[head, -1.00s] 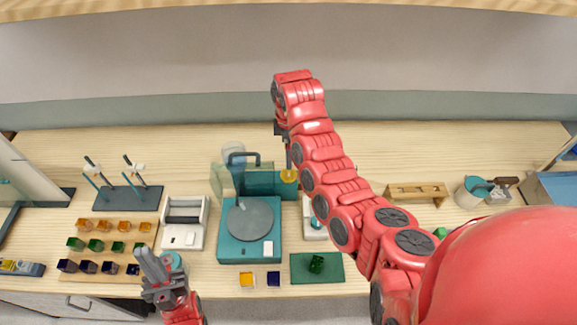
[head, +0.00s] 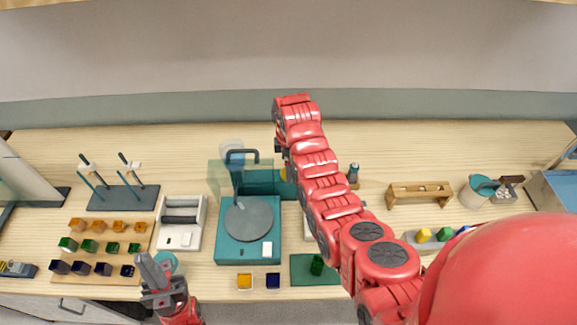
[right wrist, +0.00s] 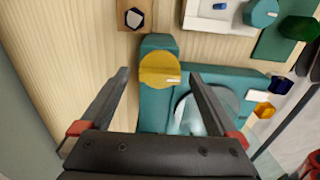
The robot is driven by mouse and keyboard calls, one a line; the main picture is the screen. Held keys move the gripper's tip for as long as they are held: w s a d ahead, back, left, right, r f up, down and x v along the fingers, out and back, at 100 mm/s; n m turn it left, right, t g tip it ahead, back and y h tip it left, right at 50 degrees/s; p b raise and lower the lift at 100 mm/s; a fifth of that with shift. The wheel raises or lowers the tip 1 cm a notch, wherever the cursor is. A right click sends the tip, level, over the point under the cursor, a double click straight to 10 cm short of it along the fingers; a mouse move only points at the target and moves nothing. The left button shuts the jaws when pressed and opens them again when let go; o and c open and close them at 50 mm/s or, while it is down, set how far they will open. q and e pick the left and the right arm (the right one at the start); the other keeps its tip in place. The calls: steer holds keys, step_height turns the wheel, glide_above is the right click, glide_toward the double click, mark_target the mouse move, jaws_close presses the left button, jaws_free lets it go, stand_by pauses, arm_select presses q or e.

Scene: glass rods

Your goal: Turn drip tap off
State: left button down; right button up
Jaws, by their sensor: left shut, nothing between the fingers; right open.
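The drip tap seems to be the round yellow knob (right wrist: 160,68) on the teal machine's block (right wrist: 155,115). In the right wrist view it lies between my right gripper's (right wrist: 160,76) open fingers, with a visible gap on each side. A ridge runs across its lower part. In the head view only a sliver of the knob (head: 283,174) shows beside my right arm, and the right gripper is mostly hidden. The teal machine (head: 232,252) has a grey disc (head: 249,219) and a dark bent spout (head: 241,154). My left gripper (head: 147,262) is shut and empty at the front left.
A clear tank (head: 222,172) stands behind the disc. A white device (head: 193,238) and a board of coloured blocks (head: 90,228) lie left. A wooden rack (head: 419,194) and a bucket (head: 478,193) stand right.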

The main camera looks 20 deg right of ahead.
steer(key=shift+c, duration=0.3)
steer(key=c, duration=1.3)
steer(key=shift+f+m+b, duration=0.15)
steer(key=shift+m+b, duration=0.85)
steer(key=shift+b, duration=0.05)
steer(key=shift+m, duration=0.9)
steer(key=m, duration=0.3)
steer(key=shift+m, duration=0.3)
steer(key=m, duration=0.3)
steer(key=shift+m, duration=0.3)
steer(key=m, duration=0.3)
steer(key=shift+m, duration=1.9)
